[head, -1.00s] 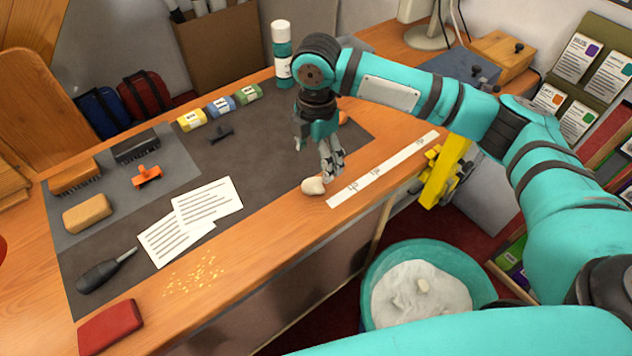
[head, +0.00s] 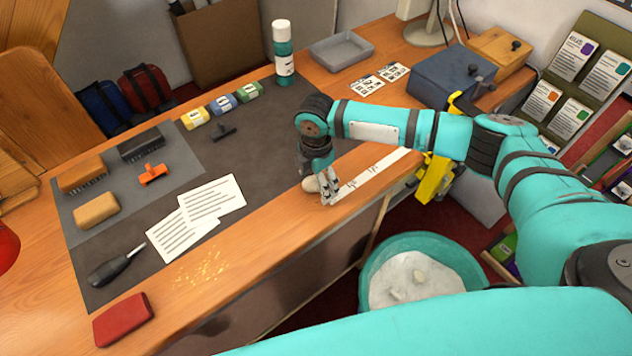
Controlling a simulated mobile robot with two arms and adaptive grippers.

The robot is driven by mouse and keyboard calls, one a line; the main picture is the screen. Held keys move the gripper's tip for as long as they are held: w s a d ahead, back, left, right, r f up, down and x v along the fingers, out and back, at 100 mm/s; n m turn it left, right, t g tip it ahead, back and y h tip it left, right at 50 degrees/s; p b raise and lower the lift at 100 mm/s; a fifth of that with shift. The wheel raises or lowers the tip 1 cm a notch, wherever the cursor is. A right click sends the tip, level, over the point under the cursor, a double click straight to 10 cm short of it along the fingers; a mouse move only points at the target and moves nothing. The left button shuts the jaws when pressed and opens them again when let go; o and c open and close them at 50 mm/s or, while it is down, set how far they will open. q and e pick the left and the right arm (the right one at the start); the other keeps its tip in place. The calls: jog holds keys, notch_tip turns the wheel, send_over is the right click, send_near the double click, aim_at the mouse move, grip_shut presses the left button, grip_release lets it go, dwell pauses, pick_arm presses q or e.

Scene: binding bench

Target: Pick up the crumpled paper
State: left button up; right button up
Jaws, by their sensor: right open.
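A small off-white lump, which looks like the crumpled paper (head: 311,185), lies on the wooden front strip of the bench, near the end of a white measuring strip (head: 372,174). My right gripper (head: 328,197) is open and points down right beside the lump, on its right in the head view. The fingers cover part of the lump. I cannot tell whether they touch it. My left gripper is not in view.
A teal bin (head: 372,262) with a white liner stands on the floor below the bench edge. Two printed sheets (head: 212,200), a screwdriver (head: 118,266) and a red block (head: 123,319) lie to the left. A yellow clamp (head: 432,180) grips the edge at right.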

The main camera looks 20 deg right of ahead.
jog(key=shift+c, duration=0.4)
jog(key=c, duration=0.7)
jog(key=shift+c, duration=0.2)
jog(key=shift+r, duration=0.1)
